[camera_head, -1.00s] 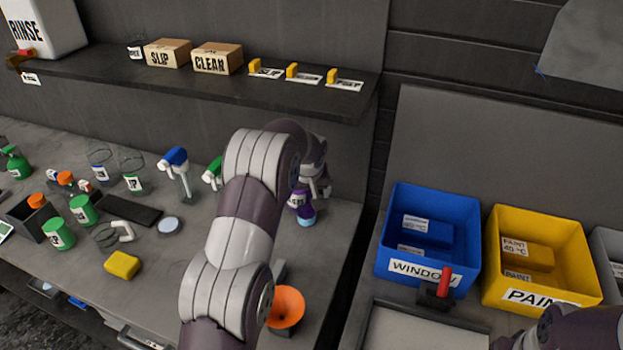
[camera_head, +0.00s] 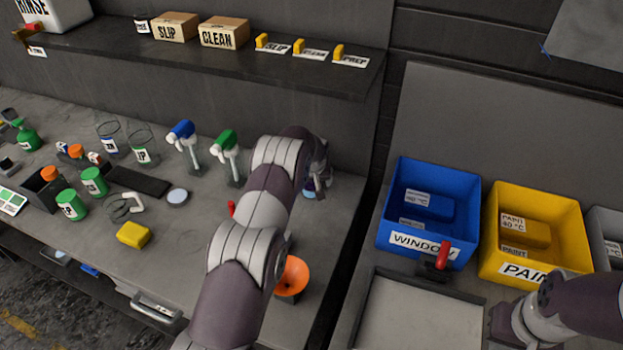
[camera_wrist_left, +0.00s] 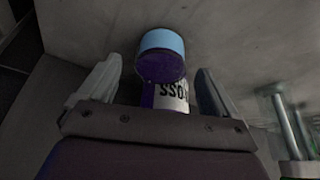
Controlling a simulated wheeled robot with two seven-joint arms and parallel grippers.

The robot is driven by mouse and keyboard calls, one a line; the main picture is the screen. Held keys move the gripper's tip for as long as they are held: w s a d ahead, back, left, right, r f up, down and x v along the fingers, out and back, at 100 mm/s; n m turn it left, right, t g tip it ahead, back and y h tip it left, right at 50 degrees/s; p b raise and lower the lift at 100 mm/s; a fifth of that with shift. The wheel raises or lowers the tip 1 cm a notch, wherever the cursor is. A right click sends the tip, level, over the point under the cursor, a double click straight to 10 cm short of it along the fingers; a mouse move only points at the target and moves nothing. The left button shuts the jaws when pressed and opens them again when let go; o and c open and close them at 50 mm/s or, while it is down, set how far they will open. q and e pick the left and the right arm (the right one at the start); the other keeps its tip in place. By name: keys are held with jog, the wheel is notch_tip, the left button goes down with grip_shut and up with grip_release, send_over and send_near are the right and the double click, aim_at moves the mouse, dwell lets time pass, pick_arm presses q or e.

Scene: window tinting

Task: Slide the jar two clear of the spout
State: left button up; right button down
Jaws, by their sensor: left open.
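Two clear glass jars with labels stand at the back left of the bench in the head view, a left one (camera_head: 109,140) and a right one (camera_head: 142,150). I cannot tell which is jar two. A blue-headed spout (camera_head: 184,137) and a green-headed spout (camera_head: 227,150) stand upright to their right, apart from them. My left gripper (camera_head: 318,182) is far right of the jars, largely hidden by its arm. In the left wrist view it is open (camera_wrist_left: 160,88), with a purple container (camera_wrist_left: 162,88) with a light blue end between its fingers.
An orange funnel (camera_head: 291,277) stands beside my left arm. Blue (camera_head: 383,233) and yellow bins (camera_head: 497,262) stand right. A shelf (camera_head: 215,69) overhangs the back.

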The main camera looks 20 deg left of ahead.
pick_arm(q)
jog(key=shift+w+a+f, duration=0.1)
jog(key=shift+w+f, duration=0.1)
jog(key=shift+f, duration=0.4)
pick_arm(e)
jog(key=shift+r, duration=0.15)
pick_arm(q)
jog(key=c, duration=1.1)
jog(key=shift+o, duration=0.2)
